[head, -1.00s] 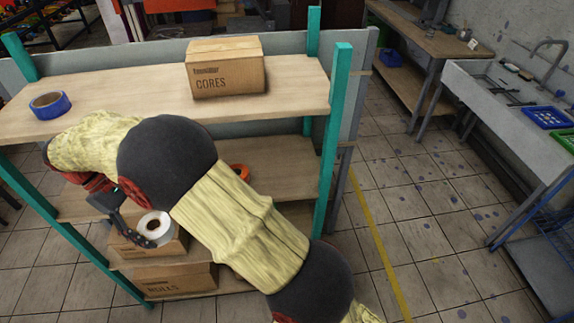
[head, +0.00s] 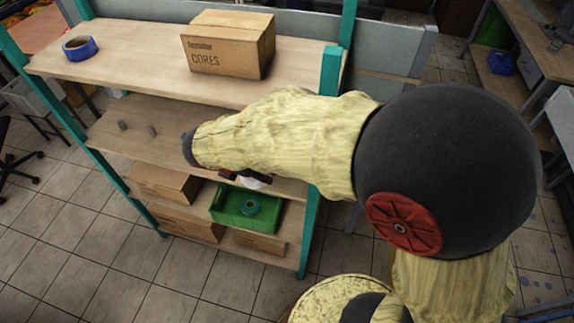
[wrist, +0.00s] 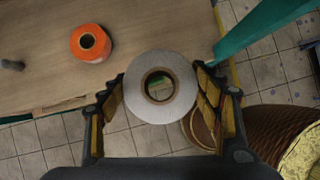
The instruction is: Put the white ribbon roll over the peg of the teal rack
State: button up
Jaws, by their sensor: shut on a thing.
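The white ribbon roll (wrist: 160,114) is held between the two fingers of my gripper (wrist: 163,95), its hole facing the wrist camera. In the head view only a sliver of the white roll (head: 256,179) shows below my arm, near the front edge of the middle shelf (head: 140,145). My gripper (head: 232,176) is mostly hidden there by my arm. The teal rack (head: 325,120) has two short grey pegs showing, a left one (head: 122,125) and a right one (head: 152,130), both bare. One grey peg (wrist: 12,65) also shows in the wrist view, left of the held roll.
An orange roll (wrist: 90,43) is on the shelf beside my gripper. Above are a blue tape roll (head: 79,47) and a CORES carton (head: 228,48). Below, a green tray (head: 228,215) holds a teal roll (head: 250,207) among cartons. A teal post (wrist: 250,30) stands close on the right.

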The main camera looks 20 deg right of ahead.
jog(key=shift+n, duration=0.5)
jog(key=w+d+f, duration=0.2)
jog(key=w+f, duration=0.1)
jog(key=w+d+f+b, duration=0.1)
jog(key=w+d+f, duration=0.2)
jog(key=w+d+f+b, duration=0.1)
jog(key=w+d+f, duration=0.2)
jog(key=w, duration=0.1)
jog(key=shift+d, duration=0.2)
jog(key=shift+w+d+f, duration=0.2)
jog(key=shift+d+f, duration=0.05)
jog(key=shift+f, duration=0.2)
jog(key=shift+w+f+b, duration=0.1)
jog(key=shift+f+b, duration=0.65)
jog(key=shift+f, duration=0.8)
jog(key=shift+f, duration=0.15)
jog(key=o, duration=1.2)
